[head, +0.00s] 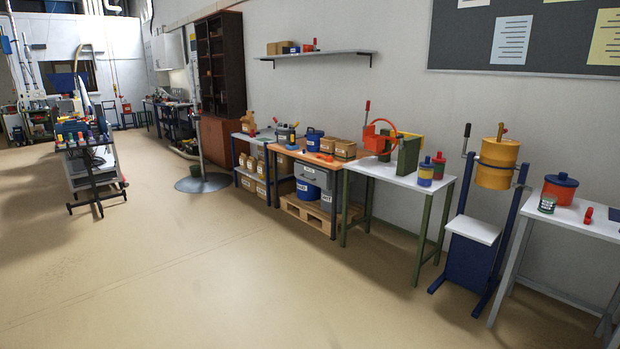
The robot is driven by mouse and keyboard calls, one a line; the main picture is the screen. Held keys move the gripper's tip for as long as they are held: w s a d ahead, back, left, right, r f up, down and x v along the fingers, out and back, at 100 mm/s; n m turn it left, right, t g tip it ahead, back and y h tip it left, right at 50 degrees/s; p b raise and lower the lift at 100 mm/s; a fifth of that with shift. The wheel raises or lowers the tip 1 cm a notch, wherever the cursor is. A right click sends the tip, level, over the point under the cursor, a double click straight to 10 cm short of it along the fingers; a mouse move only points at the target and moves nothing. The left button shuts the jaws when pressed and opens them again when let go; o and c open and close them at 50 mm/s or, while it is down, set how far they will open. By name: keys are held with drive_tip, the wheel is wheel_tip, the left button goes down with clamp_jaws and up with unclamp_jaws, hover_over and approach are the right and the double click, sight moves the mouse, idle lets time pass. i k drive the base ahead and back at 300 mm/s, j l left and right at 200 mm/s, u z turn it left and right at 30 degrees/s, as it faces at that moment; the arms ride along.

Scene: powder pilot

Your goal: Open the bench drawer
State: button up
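The bench (283,151) with an orange-brown top stands against the right wall, in the middle of the head view. A grey drawer (313,174) hangs under the right part of its top, and its front looks closed. I cannot make out the handle clearly at this distance. Boxes, a blue container (314,139) and small items stand on the bench top. My gripper is not in view.
The floor in front is clear. A cart (92,165) stands far left.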

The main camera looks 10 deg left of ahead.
sight(319, 177)
drive_tip(key=i+j+u, duration=0.25)
drive_tip(key=i, duration=0.3)
drive_tip(key=i+u, duration=0.3)
drive_tip(key=i, duration=2.5)
drive_tip(key=i+j, duration=0.15)
drive_tip(key=i, duration=0.95)
drive_tip(key=i+j, duration=0.1)
drive_tip(key=i, duration=1.05)
drive_tip(key=i+j+z, duration=0.2)
drive_tip(key=i, duration=0.25)
drive_tip(key=i+z, duration=0.25)
drive_tip(key=i, duration=0.15)
drive_tip(key=i+j+z, duration=0.2)
drive_tip(key=i, duration=0.2)
